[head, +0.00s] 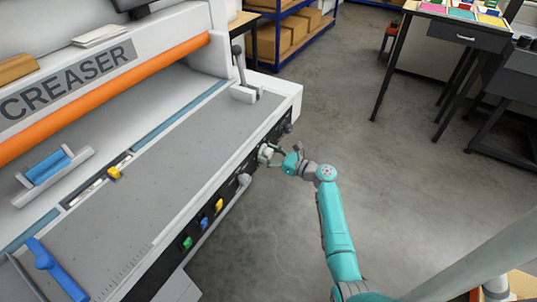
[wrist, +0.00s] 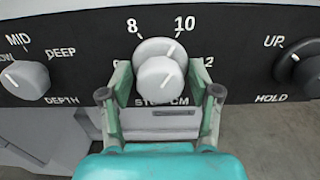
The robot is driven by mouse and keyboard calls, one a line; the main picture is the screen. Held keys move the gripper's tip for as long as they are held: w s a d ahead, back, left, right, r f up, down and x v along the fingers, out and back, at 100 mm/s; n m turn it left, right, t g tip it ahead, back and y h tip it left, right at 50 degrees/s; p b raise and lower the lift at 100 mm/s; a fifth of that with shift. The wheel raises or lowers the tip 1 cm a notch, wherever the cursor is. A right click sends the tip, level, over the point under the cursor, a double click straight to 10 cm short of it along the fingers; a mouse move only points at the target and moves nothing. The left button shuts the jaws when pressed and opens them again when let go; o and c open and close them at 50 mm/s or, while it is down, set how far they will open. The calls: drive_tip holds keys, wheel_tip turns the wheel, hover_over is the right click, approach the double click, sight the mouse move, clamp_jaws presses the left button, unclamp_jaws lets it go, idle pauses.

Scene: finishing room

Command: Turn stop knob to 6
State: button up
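The stop knob (wrist: 158,80) is a pale round knob on a black panel, above the partly covered label "STOP CM". Its mark points up and slightly right, close to the 10. The 8, 10 and 12 show around it; the left finger largely hides the number at lower left. My gripper (wrist: 160,85) has one finger on each side of the knob. I cannot tell whether the fingers press on it.
A depth knob (wrist: 25,80) is to the left and a hold knob (wrist: 300,68) to the right.

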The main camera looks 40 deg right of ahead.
drive_tip(key=c, duration=0.8)
drive_tip(key=shift+n, duration=0.3)
drive_tip(key=n, duration=0.4)
drive_tip(key=shift+n, duration=0.3)
drive_tip(key=n, duration=0.4)
drive_tip(key=shift+n, duration=0.3)
drive_tip(key=n, duration=0.7)
drive_tip(key=shift+d, duration=0.1)
drive_tip(key=n, duration=0.6)
drive_tip(key=shift+r+n, duration=0.1)
drive_tip(key=shift+n, duration=0.3)
